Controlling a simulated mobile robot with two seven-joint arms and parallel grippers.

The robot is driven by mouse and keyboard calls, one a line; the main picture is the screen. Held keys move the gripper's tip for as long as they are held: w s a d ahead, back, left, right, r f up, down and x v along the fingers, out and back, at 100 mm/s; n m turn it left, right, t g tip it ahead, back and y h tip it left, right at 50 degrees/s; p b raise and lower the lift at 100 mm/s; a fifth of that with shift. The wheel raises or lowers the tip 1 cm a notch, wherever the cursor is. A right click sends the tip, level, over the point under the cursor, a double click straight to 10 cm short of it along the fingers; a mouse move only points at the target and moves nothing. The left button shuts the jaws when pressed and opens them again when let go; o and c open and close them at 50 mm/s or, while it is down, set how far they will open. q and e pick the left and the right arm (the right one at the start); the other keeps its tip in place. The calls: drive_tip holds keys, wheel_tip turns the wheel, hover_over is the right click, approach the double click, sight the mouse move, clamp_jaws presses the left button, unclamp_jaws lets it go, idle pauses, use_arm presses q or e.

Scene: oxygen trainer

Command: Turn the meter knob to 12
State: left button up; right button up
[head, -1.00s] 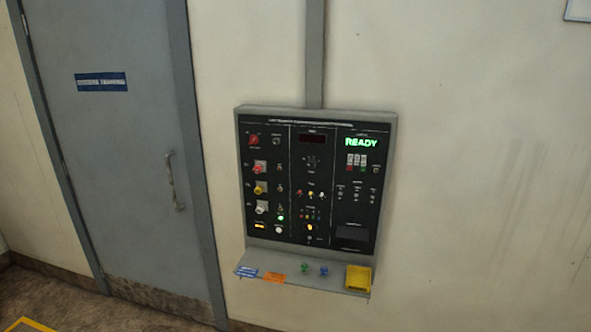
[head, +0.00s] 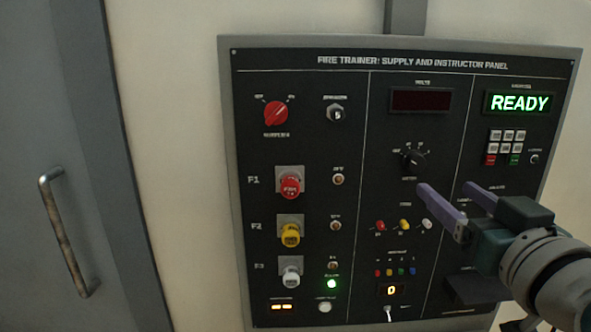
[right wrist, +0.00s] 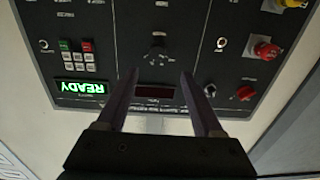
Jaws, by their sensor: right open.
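The meter knob (head: 413,161) is a small black rotary knob in the middle column of the panel, below the dark volts display (head: 422,100). Small position marks ring it, too small to read. In the right wrist view the knob (right wrist: 157,52) shows beyond the fingertips. My right gripper (head: 446,188) is open and empty, its two purple fingers pointing at the panel, below and right of the knob in the head view. It appears apart from the knob. In the right wrist view the open gripper (right wrist: 158,78) spans the dark display. My left gripper is not in view.
The black panel (head: 300,70) also carries a red rotary switch (head: 276,114), red (head: 290,186), yellow (head: 290,234) and white (head: 290,271) plugs, a keypad (head: 507,136) and a green READY display (head: 519,103). A grey door with a handle (head: 66,235) stands at left.

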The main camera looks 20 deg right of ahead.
sight(418, 166)
drive_tip(key=b+x, duration=0.1)
drive_tip(key=x, duration=0.3)
drive_tip(key=b+x, duration=0.1)
drive_tip(key=x, duration=0.3)
drive_tip(key=shift+w+d+f, duration=0.2)
drive_tip(key=shift+w+d, duration=0.1)
drive_tip(key=shift+w, duration=0.05)
drive_tip(key=shift+w+d, duration=0.1)
drive_tip(key=shift+w, duration=0.5)
drive_tip(key=shift+c, duration=0.3)
drive_tip(key=shift+c, duration=0.8)
clamp_jaws()
